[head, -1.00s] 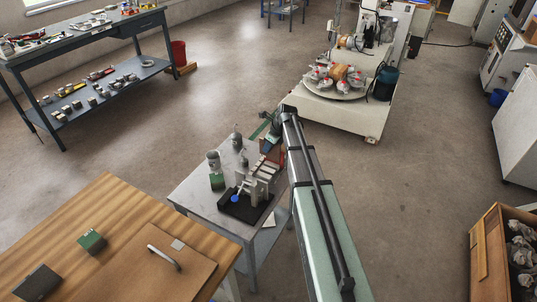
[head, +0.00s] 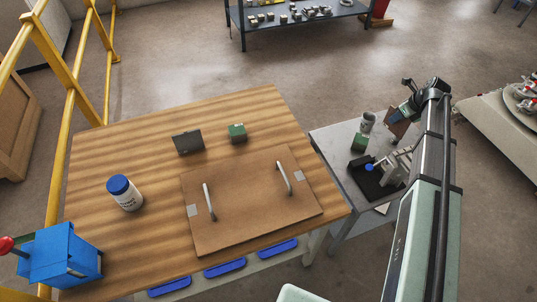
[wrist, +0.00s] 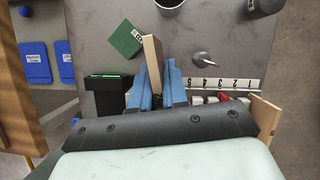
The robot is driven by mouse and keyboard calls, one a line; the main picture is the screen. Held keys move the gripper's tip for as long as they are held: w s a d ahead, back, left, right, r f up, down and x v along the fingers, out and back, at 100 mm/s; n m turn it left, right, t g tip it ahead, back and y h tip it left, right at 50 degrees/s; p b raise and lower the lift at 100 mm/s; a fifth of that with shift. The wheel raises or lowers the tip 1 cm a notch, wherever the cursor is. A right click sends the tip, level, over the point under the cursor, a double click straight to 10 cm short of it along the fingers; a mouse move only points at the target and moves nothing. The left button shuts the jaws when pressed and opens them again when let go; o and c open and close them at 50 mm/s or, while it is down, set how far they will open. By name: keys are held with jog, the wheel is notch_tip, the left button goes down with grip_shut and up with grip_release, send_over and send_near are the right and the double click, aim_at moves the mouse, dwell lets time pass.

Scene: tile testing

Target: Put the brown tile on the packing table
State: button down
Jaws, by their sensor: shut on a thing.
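My gripper (head: 402,113) is shut on the brown tile (head: 396,124), over the far side of the small grey table (head: 335,142). In the wrist view, the blue fingers of my gripper (wrist: 158,84) pinch the tile (wrist: 152,56), which shows as a narrow tan edge standing between them. The wooden table (head: 262,107) at the left of the head view appears to be the packing table. It lies to the left of my gripper, and the tile is apart from it.
The wooden table bears a brown board (head: 245,212) with two handles, a green block (head: 237,133), a dark block (head: 187,142) and a white jar (head: 126,196). A numbered rack (wrist: 222,84) and a green box (wrist: 127,38) stand near my gripper. Yellow rails (head: 62,140) border the left.

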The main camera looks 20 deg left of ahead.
jog(key=s+a+r+n+g, duration=0.1)
jog(key=s+a+r+n, duration=0.2)
jog(key=a, duration=1.4)
jog(key=s+a+r+n+g+y, duration=0.15)
jog(key=s+a, duration=0.45)
jog(key=a, duration=1.1)
jog(key=s+a+r+n+h, duration=0.1)
jog(key=s+a+r+n, duration=0.25)
jog(key=a, duration=1.45)
jog(key=shift+m, duration=0.5)
jog(key=shift+s+d+f, duration=0.1)
jog(key=shift+f, duration=2.4)
jog(key=shift+d+f, duration=0.1)
jog(key=shift+f, duration=2.35)
jog(key=shift+f, duration=0.1)
jog(key=c, duration=1.1)
grip_release()
jog(key=shift+c, duration=0.2)
jog(key=v, duration=1.2)
jog(key=shift+d, duration=0.2)
